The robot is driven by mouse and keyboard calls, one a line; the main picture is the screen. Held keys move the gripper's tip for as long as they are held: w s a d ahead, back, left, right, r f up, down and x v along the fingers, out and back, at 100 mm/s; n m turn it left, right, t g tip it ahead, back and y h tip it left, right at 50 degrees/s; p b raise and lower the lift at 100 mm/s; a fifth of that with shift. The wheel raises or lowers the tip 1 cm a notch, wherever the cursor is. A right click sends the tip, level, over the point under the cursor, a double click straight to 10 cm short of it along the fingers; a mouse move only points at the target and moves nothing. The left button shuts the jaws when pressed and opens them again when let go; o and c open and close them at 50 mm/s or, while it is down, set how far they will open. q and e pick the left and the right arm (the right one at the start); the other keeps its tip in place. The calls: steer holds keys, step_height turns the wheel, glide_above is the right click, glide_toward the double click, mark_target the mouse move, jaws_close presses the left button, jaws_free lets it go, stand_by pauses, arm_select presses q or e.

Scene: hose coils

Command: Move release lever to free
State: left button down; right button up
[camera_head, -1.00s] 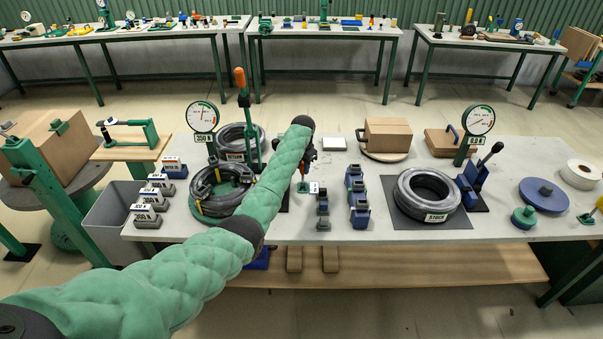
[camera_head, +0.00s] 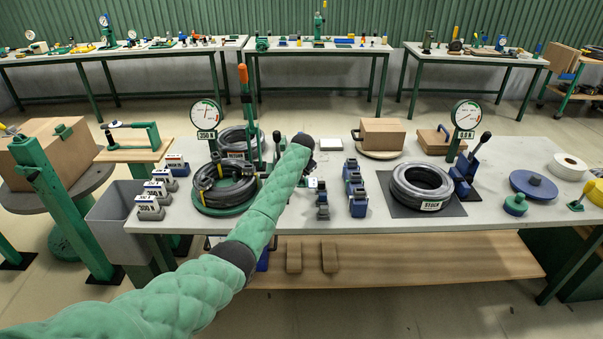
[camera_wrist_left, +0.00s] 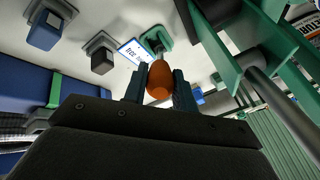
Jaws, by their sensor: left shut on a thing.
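An orange rounded knob (camera_wrist_left: 158,82) is between the two dark fingers of my left gripper (camera_wrist_left: 156,78) in the left wrist view. The fingers are shut on it from both sides. A small green mount (camera_wrist_left: 153,42) and a white label (camera_wrist_left: 134,50) show just beyond it. In the head view my arm's wrist hides most of the gripper and the knob, between the hose coils; the white label (camera_head: 318,184) shows beside them. I cannot read the label or tell the knob's position from it. My right gripper is not in view.
A tall orange-handled lever (camera_head: 246,95) and dark hose coils (camera_head: 224,186) stand just left of my arm. Several blue blocks (camera_head: 354,190), a stock coil (camera_head: 421,186) and a black-knobbed blue lever (camera_head: 470,168) lie to the right. A gauge (camera_head: 206,113) stands at left.

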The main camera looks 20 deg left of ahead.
arm_select(q)
steer(key=shift+s+d+f+t, duration=0.1)
steer(key=shift+s+f+t, duration=0.3)
steer(key=shift+s+d+f+t+y+b, duration=0.2)
steer(key=shift+s+f+t+y+b, duration=0.25)
steer(key=shift+s+t, duration=0.35)
steer(key=shift+f+t, duration=0.1)
steer(key=shift+t, duration=0.2)
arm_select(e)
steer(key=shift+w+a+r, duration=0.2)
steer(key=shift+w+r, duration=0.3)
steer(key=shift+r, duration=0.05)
arm_select(q)
steer(key=shift+f, duration=0.1)
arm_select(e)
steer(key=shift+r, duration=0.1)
arm_select(q)
steer(key=c, duration=1.1)
jaws_free()
steer(key=shift+c, duration=0.2)
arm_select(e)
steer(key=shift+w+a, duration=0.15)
